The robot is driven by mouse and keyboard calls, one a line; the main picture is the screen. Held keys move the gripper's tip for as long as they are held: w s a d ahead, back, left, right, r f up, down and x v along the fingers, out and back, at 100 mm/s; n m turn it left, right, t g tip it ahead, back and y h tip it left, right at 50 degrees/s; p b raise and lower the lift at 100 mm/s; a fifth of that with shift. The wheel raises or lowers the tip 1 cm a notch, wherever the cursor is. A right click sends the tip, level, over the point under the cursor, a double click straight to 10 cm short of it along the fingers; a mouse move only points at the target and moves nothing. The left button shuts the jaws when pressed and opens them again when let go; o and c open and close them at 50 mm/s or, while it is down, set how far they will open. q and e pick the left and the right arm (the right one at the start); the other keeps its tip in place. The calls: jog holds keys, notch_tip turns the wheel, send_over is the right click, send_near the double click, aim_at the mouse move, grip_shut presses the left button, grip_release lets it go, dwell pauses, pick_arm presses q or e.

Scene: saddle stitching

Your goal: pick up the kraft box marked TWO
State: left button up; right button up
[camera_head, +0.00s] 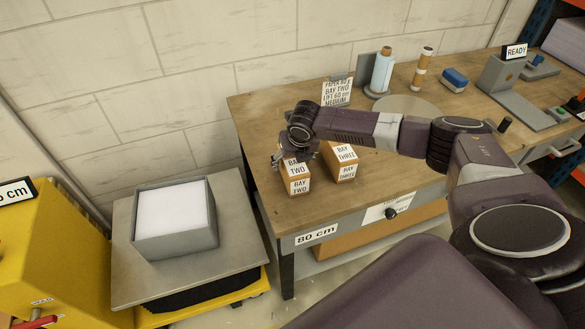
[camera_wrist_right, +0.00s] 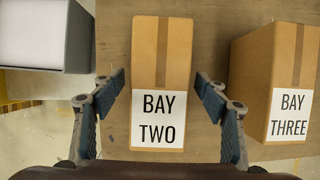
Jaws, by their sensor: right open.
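The kraft box marked BAY TWO (camera_head: 298,186) stands on the left part of the wooden workbench (camera_head: 385,205). My right gripper (camera_head: 293,158) is over this box, partly covering its top in the head view. In the right wrist view the BAY TWO box (camera_wrist_right: 158,75) lies between the two open fingers of my right gripper (camera_wrist_right: 162,88), with a gap on each side. The gripper holds nothing. My left gripper is in neither view.
A box marked BAY THREE (camera_head: 343,170) stands close to the right. A sign card (camera_head: 346,95) stands behind. A lift table (camera_head: 130,280) with a grey tray of white paper (camera_head: 176,250) is left of the bench.

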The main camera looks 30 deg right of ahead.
jog(key=shift+s+f, duration=0.1)
dwell(0.3)
jog(key=shift+c, duration=0.4)
jog(key=c, duration=1.5)
jog(key=shift+c, duration=0.9)
